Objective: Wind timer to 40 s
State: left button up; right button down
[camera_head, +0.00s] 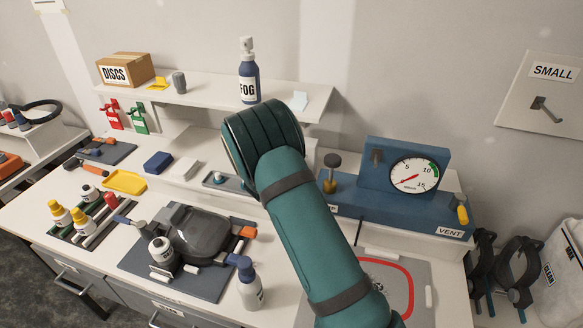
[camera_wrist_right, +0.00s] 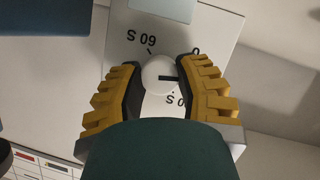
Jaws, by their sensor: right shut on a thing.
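The timer (camera_wrist_right: 215,30) shows upside down in the right wrist view as a pale panel with black dial marks. Its round white knob (camera_wrist_right: 158,72) has a dark pointer line towards the picture's right. A "60 S" mark is above left of the knob, a "0" is above right, and another mark ending in "0 S" below is partly covered. My right gripper (camera_wrist_right: 160,80) is shut on the knob, a yellow-backed finger on each side. In the head view my teal right arm hides the timer and gripper. My left gripper is not in view.
A blue gauge unit (camera_head: 400,213) with a yellow-handled VENT valve stands right of my arm. A FOG spray bottle (camera_head: 248,75) and DISCS box (camera_head: 125,69) stand on the shelf. A dark mat (camera_head: 203,287) with a grey device and bottles lies left of my arm.

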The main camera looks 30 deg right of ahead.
dwell(0.3)
jog(key=c, duration=0.6)
grip_release()
jog(key=shift+o, duration=0.2)
jog(key=v, duration=1.2)
jog(key=shift+s, duration=0.15)
